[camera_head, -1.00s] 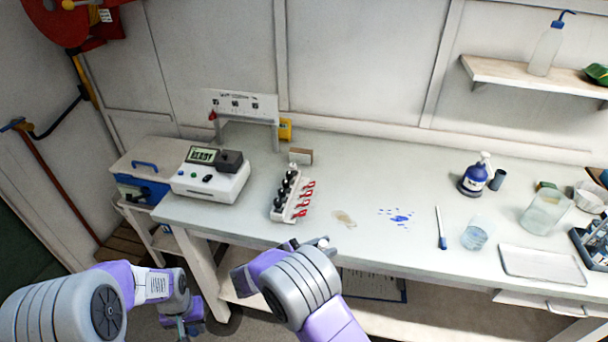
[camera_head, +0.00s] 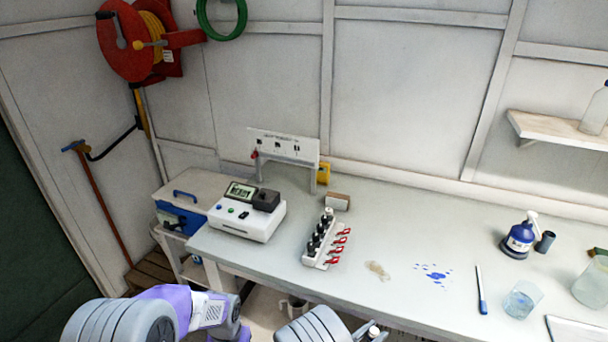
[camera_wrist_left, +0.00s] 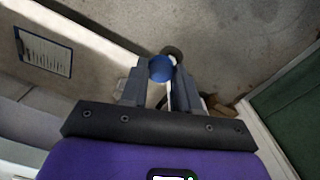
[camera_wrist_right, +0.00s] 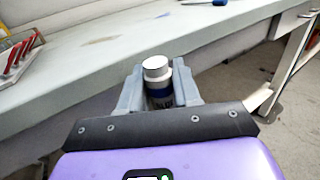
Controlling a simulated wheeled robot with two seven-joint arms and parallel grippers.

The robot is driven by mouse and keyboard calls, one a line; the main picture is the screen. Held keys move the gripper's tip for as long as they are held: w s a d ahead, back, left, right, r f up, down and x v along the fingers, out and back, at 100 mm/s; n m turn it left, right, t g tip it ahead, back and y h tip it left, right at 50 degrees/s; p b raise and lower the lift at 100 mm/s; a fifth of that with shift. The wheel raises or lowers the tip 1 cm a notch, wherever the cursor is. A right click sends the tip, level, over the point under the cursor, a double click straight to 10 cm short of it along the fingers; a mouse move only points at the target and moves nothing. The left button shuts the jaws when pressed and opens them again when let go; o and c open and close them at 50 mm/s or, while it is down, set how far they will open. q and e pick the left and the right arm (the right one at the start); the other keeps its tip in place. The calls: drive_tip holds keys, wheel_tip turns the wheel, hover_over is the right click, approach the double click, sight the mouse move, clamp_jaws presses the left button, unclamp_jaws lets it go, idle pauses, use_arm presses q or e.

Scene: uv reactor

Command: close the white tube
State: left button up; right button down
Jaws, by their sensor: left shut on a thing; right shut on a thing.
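My right gripper (camera_wrist_right: 160,82) is shut on a small upright tube (camera_wrist_right: 156,68) with a round white top, a blue band and a dark lower part. Its white top (camera_head: 373,331) also shows at the bottom edge of the head view. My left gripper (camera_wrist_left: 157,84) is shut on a round blue thing (camera_wrist_left: 160,68), seen end-on, which looks like a cap. In the head view the left gripper is mostly cut off at the bottom. Both grippers are in front of the bench, apart from each other. I cannot tell whether the tube's mouth is open.
The pale bench (camera_head: 420,310) holds a white rack (camera_head: 314,262) of black-topped vials with red clips. Left of it stands a white device (camera_head: 246,220) with a display. A blue pump bottle (camera_head: 519,240), pen (camera_head: 481,291) and beaker (camera_head: 521,301) are on the right. Blue and brown spots mark the bench.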

drive_tip(key=shift+a, duration=0.1)
idle(0.3)
drive_tip(key=w+a+f+n+t+y, duration=0.2)
drive_tip(key=a+n+t+y, duration=0.4)
drive_tip(key=a, duration=0.7)
drive_tip(key=n+y, duration=0.2)
drive_tip(key=y, duration=0.2)
drive_tip(key=shift+a+y, duration=0.2)
drive_tip(key=shift+y, duration=0.1)
use_arm(q)
drive_tip(key=w+d+r+m, duration=0.3)
drive_tip(key=d+r, duration=0.3)
drive_tip(key=d, duration=0.4)
drive_tip(key=w+d+r+m, duration=0.3)
drive_tip(key=d+r, duration=0.4)
drive_tip(key=d, duration=0.4)
drive_tip(key=shift+d+m, duration=0.15)
drive_tip(key=shift+m, duration=0.65)
drive_tip(key=shift+f, duration=2)
